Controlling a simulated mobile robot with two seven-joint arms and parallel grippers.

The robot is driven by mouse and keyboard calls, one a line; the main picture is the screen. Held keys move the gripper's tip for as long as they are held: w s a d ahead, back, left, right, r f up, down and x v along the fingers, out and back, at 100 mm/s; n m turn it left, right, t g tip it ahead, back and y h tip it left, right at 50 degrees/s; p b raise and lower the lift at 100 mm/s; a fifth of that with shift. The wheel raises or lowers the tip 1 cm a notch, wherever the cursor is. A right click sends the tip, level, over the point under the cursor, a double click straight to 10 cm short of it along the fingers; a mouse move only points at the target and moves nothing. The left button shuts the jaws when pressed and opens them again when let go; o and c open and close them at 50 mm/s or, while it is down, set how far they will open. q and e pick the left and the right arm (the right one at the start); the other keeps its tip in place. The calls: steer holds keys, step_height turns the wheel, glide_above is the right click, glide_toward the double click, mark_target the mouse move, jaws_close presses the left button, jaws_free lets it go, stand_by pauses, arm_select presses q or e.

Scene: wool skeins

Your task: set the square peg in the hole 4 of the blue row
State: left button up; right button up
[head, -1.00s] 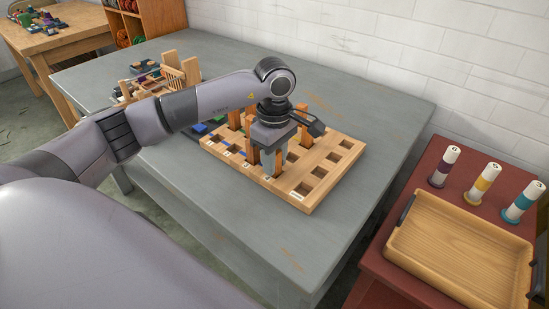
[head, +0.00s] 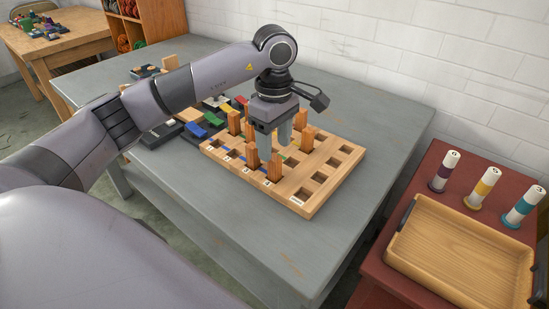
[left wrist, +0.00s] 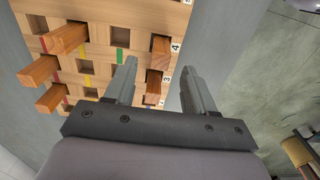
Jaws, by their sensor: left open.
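The wooden peg board (head: 330,178) has rows of square holes, with several wooden pegs standing in it. A square peg (head: 275,166) stands upright in the front row, by the numbered edge. In the left wrist view this peg (left wrist: 160,50) is beside label 4, and another peg (left wrist: 153,84) is beside label 3 in the same row. Blue strips (head: 226,152) mark this row in the head view. My left gripper (head: 275,142) is open and empty above these pegs. Its fingers (left wrist: 158,78) partly cover the board. My right gripper is out of view.
Coloured pieces (head: 196,130) and a dark tray lie behind the board to the left. At right a red table (head: 420,200) holds a wooden tray (head: 460,250) and three labelled spools (head: 482,188). The grey table (head: 370,105) is clear at the back right.

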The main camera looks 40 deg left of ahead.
arm_select(q)
step_height(320, 180, up, 6)
steer(key=shift+f, duration=0.15)
stand_by(0.6)
